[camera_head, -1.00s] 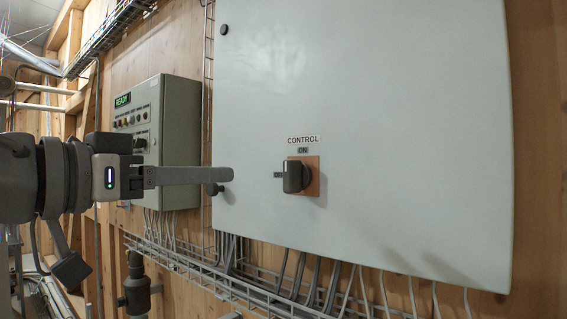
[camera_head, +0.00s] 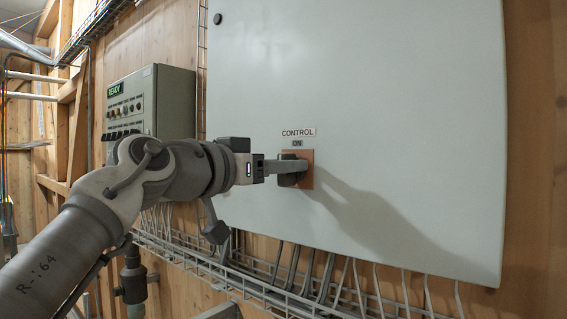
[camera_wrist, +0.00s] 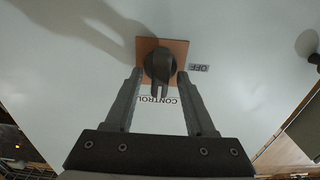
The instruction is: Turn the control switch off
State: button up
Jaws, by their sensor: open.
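The control switch is a dark rotary knob on an orange square plate (camera_head: 308,156), on the light grey cabinet door. Its ON label (camera_head: 297,143) and CONTROL label (camera_head: 298,133) are above it. In the wrist view the knob (camera_wrist: 160,66) has its handle pointing towards the CONTROL label (camera_wrist: 158,100), on the ON side. The OFF label (camera_wrist: 198,67) is to the side of the plate. My gripper (camera_head: 300,166) is open at the switch. In the wrist view my gripper's fingertips (camera_wrist: 159,72) are on either side of the knob; I cannot tell whether they touch it.
A smaller control box (camera_head: 165,100) with a READY display and several buttons is left of the cabinet (camera_head: 400,110). A wire cable tray (camera_head: 235,280) and grey cables run below. A round dark fitting (camera_wrist: 307,43) stands out from the door at right in the wrist view.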

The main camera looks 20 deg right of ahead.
jog(key=shift+w+d, duration=0.2)
jog(key=shift+d, duration=0.15)
grip_shut()
dwell(0.4)
jog(key=n+b, duration=0.1)
jog(key=n, duration=0.2)
jog(key=shift+w+a+n, duration=0.1)
jog(key=shift+w+n, duration=0.05)
jog(key=shift+n, duration=0.25)
jog(key=n, duration=0.5)
jog(key=shift+w+a+f+n, duration=0.1)
jog(key=shift+n, duration=0.2)
jog(key=n, duration=0.4)
jog(key=shift+f+p, duration=0.1)
jog(key=shift+p, duration=0.25)
jog(key=shift+f+n+p, duration=0.15)
jog(key=shift+n+p, duration=0.35)
jog(key=shift+n, duration=1.8)
